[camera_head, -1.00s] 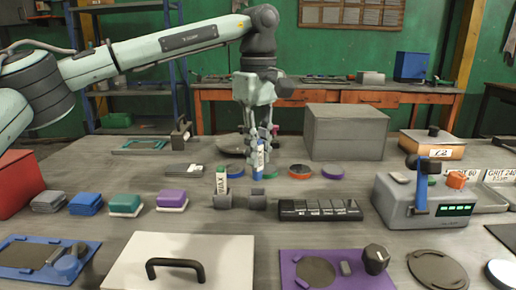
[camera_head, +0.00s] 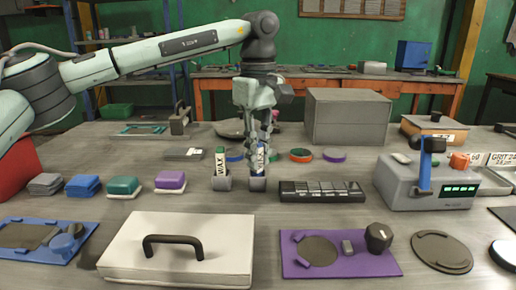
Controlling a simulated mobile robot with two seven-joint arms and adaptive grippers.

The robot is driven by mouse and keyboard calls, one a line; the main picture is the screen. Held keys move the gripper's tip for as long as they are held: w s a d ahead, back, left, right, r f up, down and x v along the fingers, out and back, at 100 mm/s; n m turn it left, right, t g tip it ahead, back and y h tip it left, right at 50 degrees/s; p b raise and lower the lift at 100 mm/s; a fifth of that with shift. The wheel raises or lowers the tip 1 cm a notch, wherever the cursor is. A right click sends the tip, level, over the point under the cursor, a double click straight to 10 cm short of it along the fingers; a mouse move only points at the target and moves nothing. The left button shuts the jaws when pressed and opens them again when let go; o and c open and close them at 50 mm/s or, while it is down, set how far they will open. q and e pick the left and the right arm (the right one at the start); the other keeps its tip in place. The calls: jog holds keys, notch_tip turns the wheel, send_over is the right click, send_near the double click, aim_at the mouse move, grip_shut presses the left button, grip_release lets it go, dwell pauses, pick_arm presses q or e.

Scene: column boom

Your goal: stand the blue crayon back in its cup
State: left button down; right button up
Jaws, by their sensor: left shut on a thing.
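The blue crayon (camera_head: 259,160) stands upright between the fingers of my left gripper (camera_head: 259,150), which is shut on it. The crayon's lower end meets the mouth of a small dark grey cup (camera_head: 257,184); how deep it sits inside cannot be seen. Just left of it, a green crayon (camera_head: 220,161) with the word WAX stands in a second grey cup (camera_head: 221,184). My right gripper is not in view.
Coloured discs (camera_head: 300,155) lie behind the cups. A black segmented tray (camera_head: 321,192) is close on the right, beyond it a grey machine (camera_head: 428,185). A white lidded box (camera_head: 180,250) is in front. A purple block (camera_head: 171,180) lies to the left.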

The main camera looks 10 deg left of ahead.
pick_arm(q)
jog(key=shift+f, duration=0.15)
jog(key=c, duration=1.4)
grip_release()
notch_tip(320, 180, up, 12)
jog(key=shift+r, duration=0.1)
